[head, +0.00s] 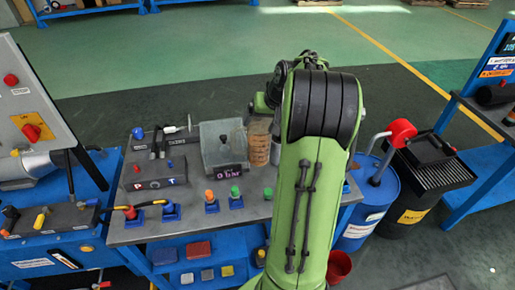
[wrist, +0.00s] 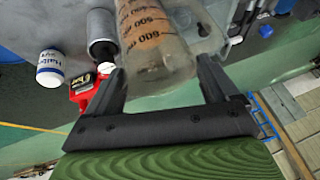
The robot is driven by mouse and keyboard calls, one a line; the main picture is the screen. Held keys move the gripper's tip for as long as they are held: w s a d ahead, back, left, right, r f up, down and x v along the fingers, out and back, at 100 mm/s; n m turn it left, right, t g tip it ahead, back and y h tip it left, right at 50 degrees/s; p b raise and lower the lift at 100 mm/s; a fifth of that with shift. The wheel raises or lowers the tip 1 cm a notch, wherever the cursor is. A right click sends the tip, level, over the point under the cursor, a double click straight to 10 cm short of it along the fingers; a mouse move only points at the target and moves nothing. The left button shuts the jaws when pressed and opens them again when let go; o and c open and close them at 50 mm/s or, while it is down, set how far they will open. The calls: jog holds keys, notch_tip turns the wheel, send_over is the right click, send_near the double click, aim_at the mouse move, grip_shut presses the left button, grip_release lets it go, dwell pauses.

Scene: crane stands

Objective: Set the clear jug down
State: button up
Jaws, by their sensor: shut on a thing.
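In the head view the jug (head: 258,148) shows just left of my green arm, over the grey bench top (head: 190,228), beside a clear box. My arm hides its right side and most of my gripper. I cannot tell whether the jug's base touches the bench.
The clear box (head: 222,147) with a "0 bar" display stands left of the jug. Several coloured knobs (head: 236,197) line the bench front. A blue drum (head: 375,200) and a black bin (head: 432,180) stand right. The wrist view shows a white labelled bottle (wrist: 50,68) and a grey cylinder (wrist: 101,30).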

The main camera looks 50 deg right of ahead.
aim_at(262, 142)
notch_tip(262, 142, down, 9)
jog(key=shift+f+b, duration=0.1)
jog(key=shift+b, duration=0.75)
jog(key=o, duration=1.7)
jog(key=shift+o, duration=0.4)
